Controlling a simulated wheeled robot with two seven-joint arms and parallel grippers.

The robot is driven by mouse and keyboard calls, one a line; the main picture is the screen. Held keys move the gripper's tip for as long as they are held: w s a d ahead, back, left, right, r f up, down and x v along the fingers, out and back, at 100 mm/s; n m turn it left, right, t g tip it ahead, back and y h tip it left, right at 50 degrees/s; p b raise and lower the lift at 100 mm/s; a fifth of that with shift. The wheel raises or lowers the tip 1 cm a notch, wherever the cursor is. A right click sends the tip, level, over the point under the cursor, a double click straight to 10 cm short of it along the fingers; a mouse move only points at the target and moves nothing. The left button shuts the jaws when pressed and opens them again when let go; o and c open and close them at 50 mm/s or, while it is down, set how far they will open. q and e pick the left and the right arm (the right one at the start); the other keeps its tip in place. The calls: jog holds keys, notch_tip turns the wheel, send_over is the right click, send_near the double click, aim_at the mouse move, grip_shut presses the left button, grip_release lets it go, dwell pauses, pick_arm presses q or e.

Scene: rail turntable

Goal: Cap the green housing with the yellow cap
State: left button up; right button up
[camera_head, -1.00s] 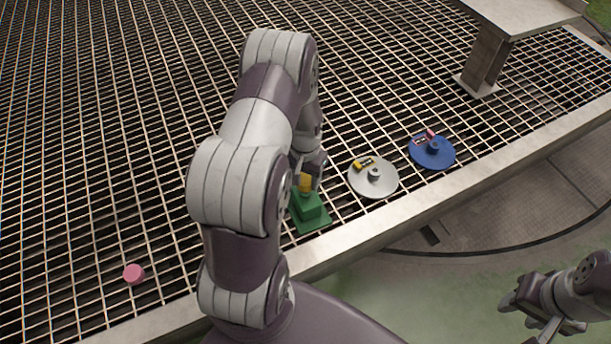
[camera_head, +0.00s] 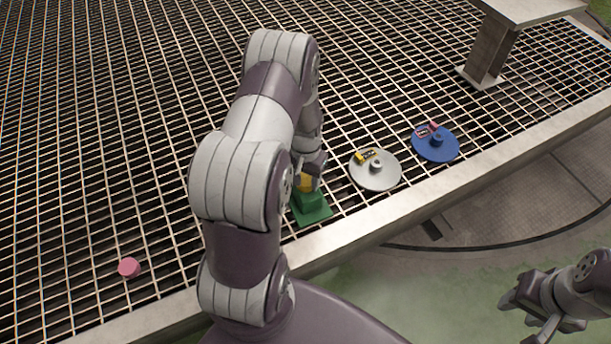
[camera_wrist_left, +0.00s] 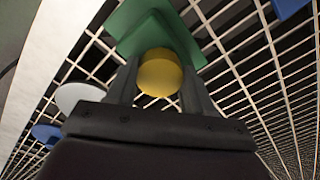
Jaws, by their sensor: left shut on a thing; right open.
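The green housing (camera_head: 313,211) stands on the grating near its front edge, with a square base and a narrower block on top. It also shows in the left wrist view (camera_wrist_left: 140,22). The yellow cap (camera_wrist_left: 159,73) sits between the fingers of my left gripper (camera_wrist_left: 158,90), which is shut on it. In the head view the yellow cap (camera_head: 306,182) is at the top of the housing, partly hidden by my left gripper (camera_head: 306,170). I cannot tell whether it is fully seated. My right gripper (camera_head: 528,318) is open and empty at the lower right, off the grating.
A grey disc (camera_head: 384,183) and a blue disc (camera_head: 447,153), each with a hub and small item, lie right of the housing. A pink cylinder (camera_head: 129,268) lies at the front left. A metal post (camera_head: 490,55) stands at the back right. The far left grating is clear.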

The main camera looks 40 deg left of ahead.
pick_arm(q)
jog(key=shift+f, duration=0.2)
jog(key=o, duration=1)
notch_tip(320, 180, up, 13)
jog(key=p, duration=0.5)
jog(key=shift+f, duration=0.1)
jog(key=shift+f, duration=0.1)
